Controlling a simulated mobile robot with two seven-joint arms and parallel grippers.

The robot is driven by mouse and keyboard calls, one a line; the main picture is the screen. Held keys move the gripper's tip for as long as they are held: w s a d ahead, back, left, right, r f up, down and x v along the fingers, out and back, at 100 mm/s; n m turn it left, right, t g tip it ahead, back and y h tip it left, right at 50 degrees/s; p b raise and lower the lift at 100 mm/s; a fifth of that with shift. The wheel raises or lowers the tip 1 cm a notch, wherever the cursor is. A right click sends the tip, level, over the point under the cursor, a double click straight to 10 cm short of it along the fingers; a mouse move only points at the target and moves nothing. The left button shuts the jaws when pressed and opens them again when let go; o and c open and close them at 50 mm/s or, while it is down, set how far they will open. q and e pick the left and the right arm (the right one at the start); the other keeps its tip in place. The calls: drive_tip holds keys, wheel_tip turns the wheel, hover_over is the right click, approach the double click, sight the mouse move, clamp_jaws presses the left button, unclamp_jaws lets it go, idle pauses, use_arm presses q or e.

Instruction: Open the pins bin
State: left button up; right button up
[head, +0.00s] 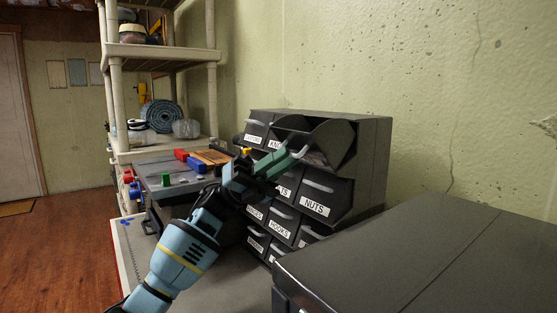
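A dark bin cabinet (372,165) with rows of labelled tilt-out bins stands against the wall. Its top right bin (338,140) is tilted out, with its inside showing; its label is hidden or turned away, so I cannot read whether it says pins. My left gripper (292,157) is at the front of this tilted bin, its green fingers by the pale handle. I cannot tell whether the fingers are closed on it. The nuts bin (318,197) below and the hooks bin (280,228) are closed. Other labels are partly hidden by my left arm. My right gripper is out of view.
A dark box-like surface (430,255) fills the lower right, close in front of the cabinet. A grey case (178,183) with coloured pieces on it stands left of the cabinet. A shelf (160,52) stands behind. Open wooden floor (60,255) lies left.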

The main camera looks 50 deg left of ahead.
use_arm(q)
drive_tip(key=shift+o, duration=0.3)
drive_tip(key=shift+w+f, duration=0.1)
drive_tip(key=b+v, duration=0.1)
drive_tip(key=v, duration=0.6)
drive_tip(key=shift+a+f, duration=0.2)
drive_tip(key=shift+a, duration=0.1)
idle(0.3)
